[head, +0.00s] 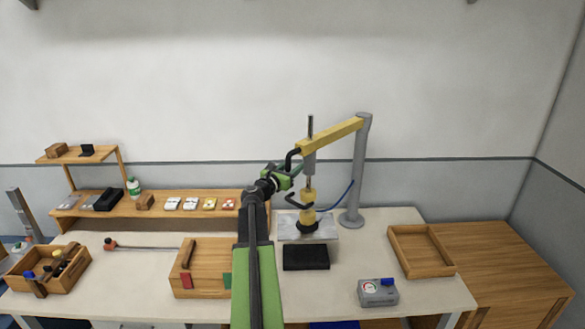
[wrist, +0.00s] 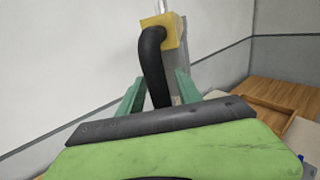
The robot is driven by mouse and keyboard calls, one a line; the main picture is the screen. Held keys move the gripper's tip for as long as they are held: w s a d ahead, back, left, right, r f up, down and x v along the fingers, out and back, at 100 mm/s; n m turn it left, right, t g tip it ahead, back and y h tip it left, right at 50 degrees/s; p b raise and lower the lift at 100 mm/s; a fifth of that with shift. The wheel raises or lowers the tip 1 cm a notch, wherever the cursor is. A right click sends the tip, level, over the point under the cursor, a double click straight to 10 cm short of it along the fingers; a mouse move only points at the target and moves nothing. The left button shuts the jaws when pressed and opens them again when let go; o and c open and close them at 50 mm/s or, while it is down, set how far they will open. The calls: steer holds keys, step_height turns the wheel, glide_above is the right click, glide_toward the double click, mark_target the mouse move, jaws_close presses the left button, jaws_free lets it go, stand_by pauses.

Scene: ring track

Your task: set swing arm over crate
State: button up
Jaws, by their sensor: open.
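The swing arm (head: 336,133) is a yellow beam on a grey post (head: 357,185). It reaches left from the post, its free end above a metal plate, not above the crate. A black curved handle (head: 290,156) hangs at its free end. My gripper (head: 292,171) is at this handle. In the wrist view, the handle (wrist: 152,62) runs down from the yellow beam end (wrist: 160,35) between my green open fingers (wrist: 158,88); contact cannot be told. An open, empty wooden crate (head: 392,250) stands on the table to the right of the post.
A yellow tool (head: 308,208) stands above the metal plate (head: 330,233). A black block (head: 306,256) and a grey gauge box (head: 378,292) are in front. A wooden box with bottles (head: 68,283) and a shelf (head: 170,216) are at left. A blue hose (head: 340,197) hangs beside the post.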

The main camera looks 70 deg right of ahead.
jaws_close()
stand_by(1.4)
